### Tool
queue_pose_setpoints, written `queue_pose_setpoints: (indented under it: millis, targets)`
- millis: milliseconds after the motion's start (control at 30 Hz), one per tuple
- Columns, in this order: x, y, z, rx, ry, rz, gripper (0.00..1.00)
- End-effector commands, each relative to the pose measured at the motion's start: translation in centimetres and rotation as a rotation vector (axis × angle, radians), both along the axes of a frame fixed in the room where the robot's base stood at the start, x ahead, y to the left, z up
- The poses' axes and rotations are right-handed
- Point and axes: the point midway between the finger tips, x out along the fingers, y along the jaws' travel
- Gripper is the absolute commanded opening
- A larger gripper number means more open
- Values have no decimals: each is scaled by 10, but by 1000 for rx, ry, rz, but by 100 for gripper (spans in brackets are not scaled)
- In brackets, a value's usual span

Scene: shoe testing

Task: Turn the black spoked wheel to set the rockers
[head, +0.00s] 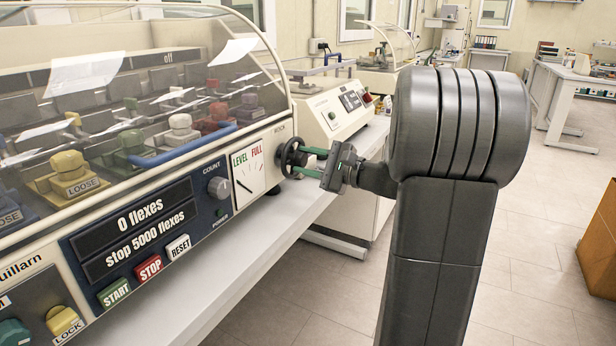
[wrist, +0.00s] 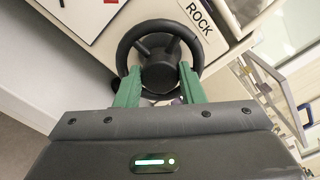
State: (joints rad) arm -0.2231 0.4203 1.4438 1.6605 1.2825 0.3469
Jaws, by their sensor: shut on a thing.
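The black spoked wheel (head: 291,157) sits on the right end of the flexing machine's front panel, beside the LEVEL/FULL dial (head: 248,170). The dial's needle points to the left, toward the LEVEL side. My gripper (head: 312,162) reaches in from the right with its green fingers at the wheel. In the wrist view the wheel (wrist: 130,44) shows its rim, spokes and hub, with a ROCK label (wrist: 198,18) beside it. My gripper's green fingers (wrist: 158,86) lie on either side of the hub and are shut on the wheel.
The machine has a clear curved cover (head: 150,60) over several coloured clamps. A blue handle (head: 190,146) runs along its front. START, STOP and RESET buttons (head: 149,267) sit on the panel. Another instrument (head: 340,110) stands behind the wheel. Open tiled floor (head: 545,210) lies to the right.

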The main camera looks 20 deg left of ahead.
Motion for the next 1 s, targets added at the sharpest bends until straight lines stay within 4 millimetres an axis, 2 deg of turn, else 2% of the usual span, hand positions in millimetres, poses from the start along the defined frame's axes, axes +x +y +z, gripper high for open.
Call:
queue_pose_setpoints:
  millis: [33, 433, 1000]
  targets:
    - [0, 0, -6, -2, -42, 0, 13]
    - [-1, 0, -3, -23, -284, 1, 13]
    - [-1, 0, -1, -28, -351, 1, 13]
